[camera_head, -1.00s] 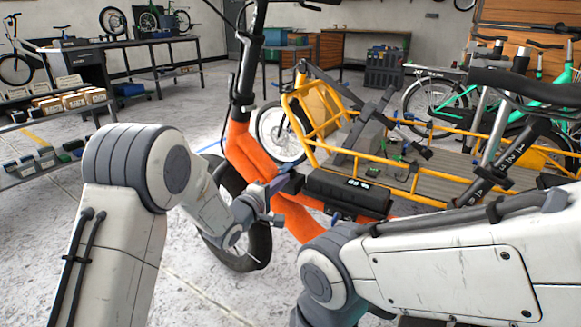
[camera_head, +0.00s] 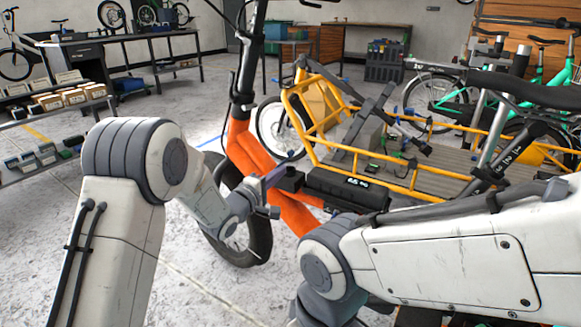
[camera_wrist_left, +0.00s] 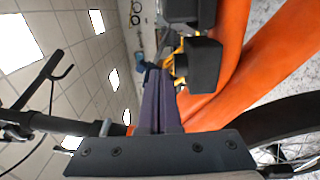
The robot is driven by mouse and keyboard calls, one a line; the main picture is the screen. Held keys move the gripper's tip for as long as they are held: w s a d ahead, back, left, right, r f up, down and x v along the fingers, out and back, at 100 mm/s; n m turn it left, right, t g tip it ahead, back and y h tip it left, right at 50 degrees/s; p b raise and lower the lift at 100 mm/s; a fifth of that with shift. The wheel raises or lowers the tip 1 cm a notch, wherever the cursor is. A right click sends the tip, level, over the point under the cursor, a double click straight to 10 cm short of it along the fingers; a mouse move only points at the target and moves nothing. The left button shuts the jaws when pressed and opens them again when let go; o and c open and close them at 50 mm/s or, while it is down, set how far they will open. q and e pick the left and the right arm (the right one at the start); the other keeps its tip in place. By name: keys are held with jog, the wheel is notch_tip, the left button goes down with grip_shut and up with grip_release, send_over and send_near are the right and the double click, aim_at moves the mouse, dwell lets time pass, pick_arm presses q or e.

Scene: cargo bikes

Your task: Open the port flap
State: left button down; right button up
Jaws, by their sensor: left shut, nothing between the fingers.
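The orange cargo bike frame (camera_head: 258,158) stands in front of me, with a black battery case (camera_head: 345,188) along its tube. A small black block (camera_head: 290,180) sits at the case's left end. It may be the port flap, but I cannot tell its hinge or whether it is open. In the left wrist view a black block (camera_wrist_left: 198,64) stands out beside the orange tube. My left gripper (camera_head: 272,177) is shut and empty, its purple fingers (camera_wrist_left: 160,100) pointing close to this block. I cannot tell if they touch. My right gripper is out of view.
A black front wheel (camera_head: 240,215) is just below the left gripper. A yellow cargo rack (camera_head: 415,185) lies behind the battery case. My right arm covers the lower right. Clear floor lies left of the bike.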

pick_arm(q)
jog(key=a+p+v, duration=0.1)
jog(key=p+v, duration=0.1)
jog(key=v, duration=0.6)
jog(key=shift+w+r, duration=0.3)
jog(key=shift+w, duration=0.05)
dwell(1.0)
jog(key=shift+d+p, duration=0.1)
jog(key=shift+p, duration=0.2)
